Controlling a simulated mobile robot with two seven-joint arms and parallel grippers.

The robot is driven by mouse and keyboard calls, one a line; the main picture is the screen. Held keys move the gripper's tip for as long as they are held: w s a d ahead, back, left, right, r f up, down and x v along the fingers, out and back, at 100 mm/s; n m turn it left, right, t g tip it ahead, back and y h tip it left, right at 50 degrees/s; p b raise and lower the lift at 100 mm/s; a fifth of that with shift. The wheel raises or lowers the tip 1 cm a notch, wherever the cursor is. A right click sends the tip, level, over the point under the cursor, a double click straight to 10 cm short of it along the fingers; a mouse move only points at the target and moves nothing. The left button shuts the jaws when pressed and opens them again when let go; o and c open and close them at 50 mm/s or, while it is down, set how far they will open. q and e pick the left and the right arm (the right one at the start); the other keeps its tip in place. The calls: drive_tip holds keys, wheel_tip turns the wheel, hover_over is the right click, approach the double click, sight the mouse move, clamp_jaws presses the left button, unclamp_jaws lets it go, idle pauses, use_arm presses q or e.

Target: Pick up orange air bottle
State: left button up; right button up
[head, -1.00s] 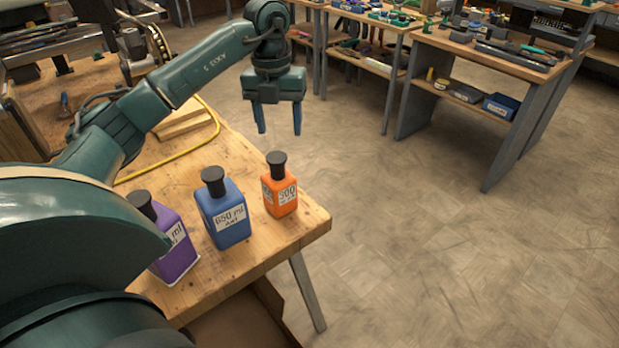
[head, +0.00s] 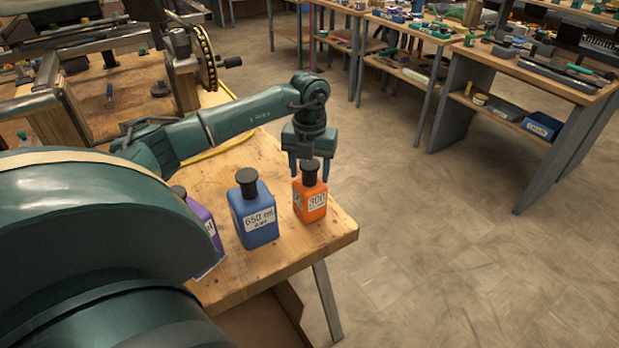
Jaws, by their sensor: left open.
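The orange air bottle (head: 312,204) stands upright near the right corner of the wooden table, with a black cap and a white label reading 300. I cannot tell whether the fingers touch the bottle. My right gripper is not in view.
A blue 650 ml bottle (head: 254,214) stands just left of the orange one. The wooden table (head: 290,248) ends close to the right. A yellow hose (head: 222,146) lies behind.

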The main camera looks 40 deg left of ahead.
use_arm(q)
drive_tip(key=shift+f, duration=0.5)
clamp_jaws()
